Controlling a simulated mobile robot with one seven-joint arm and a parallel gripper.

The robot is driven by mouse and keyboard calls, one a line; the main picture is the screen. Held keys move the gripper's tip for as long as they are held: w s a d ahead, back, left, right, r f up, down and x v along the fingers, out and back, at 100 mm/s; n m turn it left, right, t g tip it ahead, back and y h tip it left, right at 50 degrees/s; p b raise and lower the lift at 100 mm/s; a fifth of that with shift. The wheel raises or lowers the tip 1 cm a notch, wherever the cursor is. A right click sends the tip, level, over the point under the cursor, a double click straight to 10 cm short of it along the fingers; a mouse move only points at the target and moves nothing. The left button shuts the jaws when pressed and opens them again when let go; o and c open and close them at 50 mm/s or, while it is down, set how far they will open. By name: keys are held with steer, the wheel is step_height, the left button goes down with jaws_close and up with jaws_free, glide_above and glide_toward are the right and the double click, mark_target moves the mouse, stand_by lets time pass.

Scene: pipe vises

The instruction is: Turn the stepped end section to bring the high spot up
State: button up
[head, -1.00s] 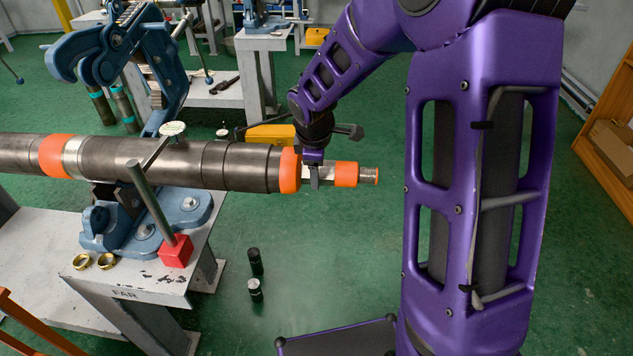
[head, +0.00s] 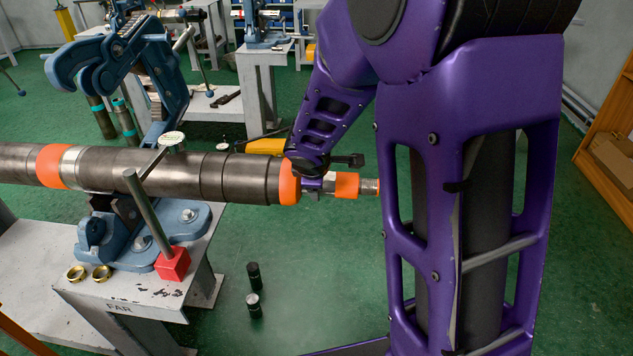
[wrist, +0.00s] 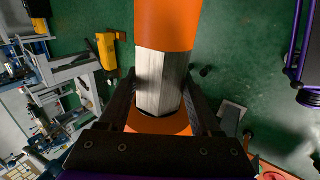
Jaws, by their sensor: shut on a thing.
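The long steel pipe (head: 225,175) lies across the blue vise (head: 150,232). My gripper (head: 318,186) is shut on the silver, flat-sided part between the collar and the band. In the wrist view, this flat-sided part (wrist: 160,80) stands between my two dark fingers, with orange above and below. I cannot make out a high-spot mark.
A red block with a grey rod (head: 172,263) and two brass rings (head: 88,273) sit on the grey bench (head: 130,285). Two small black cylinders (head: 254,285) stand on the floor. A yellow tool (wrist: 107,50) shows in the wrist view.

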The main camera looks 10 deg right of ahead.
stand_by(0.3)
steer(key=o, duration=1.4)
steer(key=shift+r, duration=0.1)
